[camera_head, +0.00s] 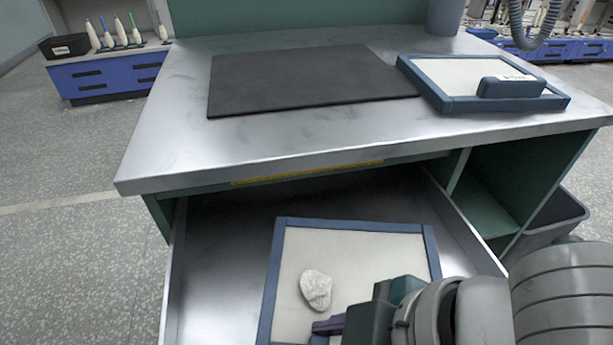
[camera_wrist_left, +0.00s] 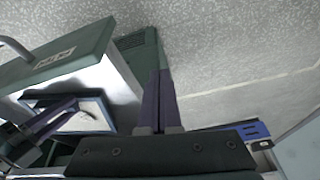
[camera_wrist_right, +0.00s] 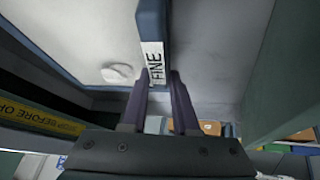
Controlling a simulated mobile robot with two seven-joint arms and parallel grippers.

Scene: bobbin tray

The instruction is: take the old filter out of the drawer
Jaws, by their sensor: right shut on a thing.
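The old filter, a blue frame (camera_head: 279,262) around a pale panel, is in the open drawer (camera_head: 222,255). A crumpled whitish lump (camera_head: 317,289) lies on its panel. My right gripper (camera_head: 328,326) reaches in from the lower right. In the right wrist view its fingers (camera_wrist_right: 160,88) are shut on the filter's blue grip bar (camera_wrist_right: 152,25), which bears a "FINE" label. I cannot tell whether the filter touches the drawer floor. My left gripper (camera_wrist_left: 159,85) shows only in its wrist view, shut and empty, out to the side above the floor.
A second blue-framed filter (camera_head: 446,103) with a grip bar lies on the bench top (camera_head: 165,130), right of a bare black mat (camera_head: 310,78). A grey bin (camera_head: 548,222) stands right of the drawer. The bench edge overhangs the drawer's back.

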